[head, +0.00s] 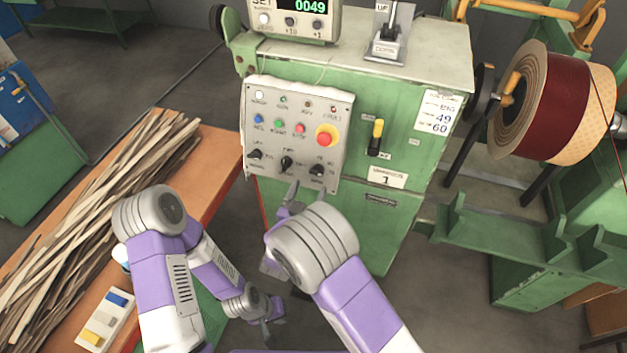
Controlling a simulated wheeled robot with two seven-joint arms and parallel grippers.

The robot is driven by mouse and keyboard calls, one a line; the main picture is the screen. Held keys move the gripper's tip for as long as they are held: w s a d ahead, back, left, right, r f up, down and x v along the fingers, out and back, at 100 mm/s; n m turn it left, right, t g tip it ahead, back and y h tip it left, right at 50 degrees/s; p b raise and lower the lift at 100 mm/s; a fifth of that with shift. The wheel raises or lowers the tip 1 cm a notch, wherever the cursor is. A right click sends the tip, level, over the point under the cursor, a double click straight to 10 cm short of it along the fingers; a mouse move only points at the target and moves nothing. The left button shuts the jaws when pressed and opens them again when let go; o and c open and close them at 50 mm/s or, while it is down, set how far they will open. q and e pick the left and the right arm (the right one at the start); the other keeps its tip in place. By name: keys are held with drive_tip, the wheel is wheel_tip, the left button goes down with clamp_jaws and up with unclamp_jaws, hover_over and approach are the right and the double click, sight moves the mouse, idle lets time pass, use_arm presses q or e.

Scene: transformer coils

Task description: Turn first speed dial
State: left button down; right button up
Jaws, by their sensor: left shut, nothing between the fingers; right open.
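A grey control panel (270,96) on the green machine carries a bottom row of three black dials: a left dial (255,154), a middle dial (287,163) and a right dial (317,170). Their labels are too small to tell which is the first speed dial. My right gripper (304,193) is open at the panel's lower edge, just below the middle and right dials. Its wrist hides part of the hand, and I cannot tell whether a finger touches the panel. My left gripper (267,330) is shut and empty, low in front of the machine, away from the panel.
Above the dials are coloured buttons and a red emergency button (325,136). A yellow-handled switch (377,136) is to the right. A counter (300,18) reading 0049 stands on top. Wooden strips (95,225) lie on the left bench; a large coil (540,105) is at right.

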sight(317, 172)
drive_tip(key=x, duration=0.4)
drive_tip(key=shift+w+d, duration=0.1)
drive_tip(key=shift+w, duration=0.3)
drive_tip(key=c, duration=1.1)
drive_tip(key=shift+o, duration=0.2)
